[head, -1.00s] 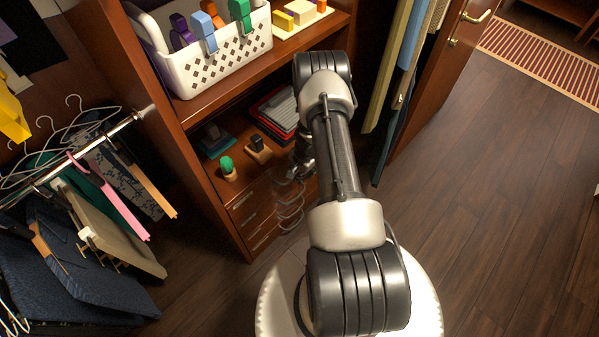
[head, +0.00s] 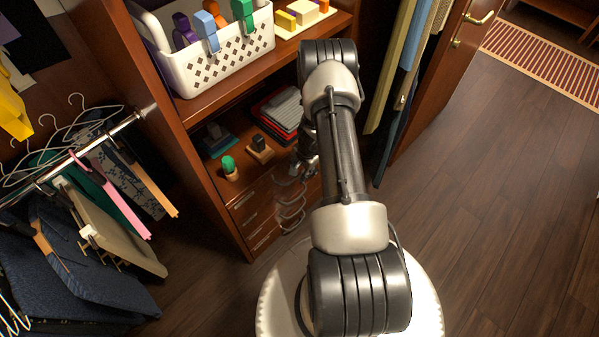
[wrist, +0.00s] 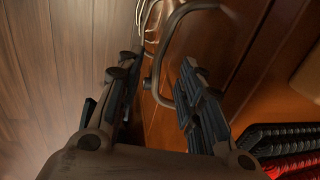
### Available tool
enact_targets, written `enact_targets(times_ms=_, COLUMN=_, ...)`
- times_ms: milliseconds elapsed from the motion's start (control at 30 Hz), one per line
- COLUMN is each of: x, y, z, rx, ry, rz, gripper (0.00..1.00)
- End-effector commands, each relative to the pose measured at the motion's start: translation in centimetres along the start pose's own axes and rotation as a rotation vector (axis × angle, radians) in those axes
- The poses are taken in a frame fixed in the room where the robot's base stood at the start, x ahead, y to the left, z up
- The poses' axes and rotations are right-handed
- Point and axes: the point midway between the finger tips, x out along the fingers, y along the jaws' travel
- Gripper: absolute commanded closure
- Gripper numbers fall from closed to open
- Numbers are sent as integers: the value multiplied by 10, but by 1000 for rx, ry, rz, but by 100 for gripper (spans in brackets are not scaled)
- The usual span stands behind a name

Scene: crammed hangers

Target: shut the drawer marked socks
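The wooden drawers (head: 255,213) are stacked under the open shelf in the head view. No socks marking is readable, so I cannot tell which drawer is the socks one. Curved metal handles (head: 291,205) stick out from the fronts. My gripper (head: 310,165) is beside the upper drawer fronts, partly hidden by my arm. In the wrist view my gripper (wrist: 158,68) is open, its two fingers apart. A bow-shaped handle (wrist: 165,50) shows between and just beyond the fingertips, with a wooden front (wrist: 225,55) to the right. I cannot tell whether they touch.
A cactus (head: 229,167), a stamp-like object (head: 260,148) and a red-and-grey stack (head: 280,110) sit on the shelf above. A white basket (head: 220,62) stands higher. A clothes rail (head: 128,122) with hangers is left. Floor (head: 470,190) is clear on the right.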

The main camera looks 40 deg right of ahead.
Motion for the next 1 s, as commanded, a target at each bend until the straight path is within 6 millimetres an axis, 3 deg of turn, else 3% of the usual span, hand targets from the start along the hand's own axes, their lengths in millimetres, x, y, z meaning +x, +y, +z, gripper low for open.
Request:
enact_targets(times_ms=200, x=-50, y=-1, z=-1, rx=1, ry=2, rz=-2, gripper=65)
enact_targets(times_ms=400, x=-81, y=-1, z=0, rx=0, ry=1, rz=-2, gripper=65)
enact_targets(times_ms=600, x=-92, y=0, z=0, rx=0, ry=0, rz=0, gripper=65)
enact_targets(times_ms=1000, x=-92, y=0, z=0, rx=0, ry=0, rz=0, gripper=65)
